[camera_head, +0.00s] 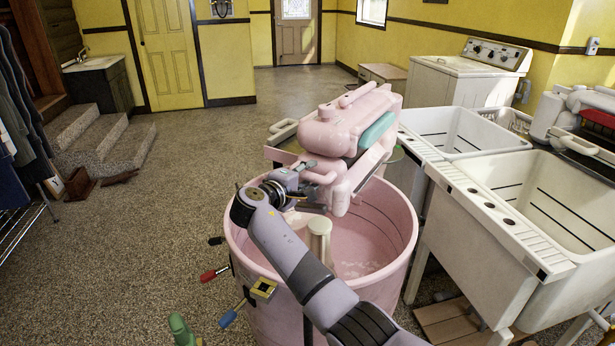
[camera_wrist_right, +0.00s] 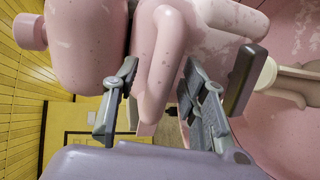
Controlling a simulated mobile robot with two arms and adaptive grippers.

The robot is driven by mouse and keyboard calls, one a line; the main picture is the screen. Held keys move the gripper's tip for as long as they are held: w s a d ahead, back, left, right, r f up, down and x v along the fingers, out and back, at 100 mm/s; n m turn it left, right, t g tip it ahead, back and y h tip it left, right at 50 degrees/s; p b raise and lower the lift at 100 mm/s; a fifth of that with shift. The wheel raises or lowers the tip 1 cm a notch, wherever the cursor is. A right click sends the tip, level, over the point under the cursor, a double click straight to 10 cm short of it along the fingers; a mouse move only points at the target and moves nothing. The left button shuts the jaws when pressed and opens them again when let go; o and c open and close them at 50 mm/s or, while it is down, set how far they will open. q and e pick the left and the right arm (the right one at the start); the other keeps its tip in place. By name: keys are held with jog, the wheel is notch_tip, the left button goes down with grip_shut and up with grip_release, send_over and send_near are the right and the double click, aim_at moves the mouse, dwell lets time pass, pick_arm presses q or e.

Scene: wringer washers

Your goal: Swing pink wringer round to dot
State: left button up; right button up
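The pink wringer (camera_head: 345,125), with a teal part on its side, stands over the rim of the pink round tub (camera_head: 395,270). My right arm reaches across the tub, and my right gripper (camera_head: 308,184) is at the wringer's lower near side. In the right wrist view the fingers of my right gripper (camera_wrist_right: 160,95) stand apart, one on each side of a pink wringer part (camera_wrist_right: 160,55). Whether they touch it is hard to tell. I cannot make out a dot in either view. My left gripper is out of view.
A pale post (camera_head: 319,238) rises inside the tub. A red-handled lever (camera_head: 213,273) and a blue-handled one (camera_head: 232,314) stick out at the tub's left. White twin sinks (camera_head: 500,225) stand close on the right.

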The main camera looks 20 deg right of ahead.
jog(key=v, duration=1.2)
jog(key=shift+c, duration=0.4)
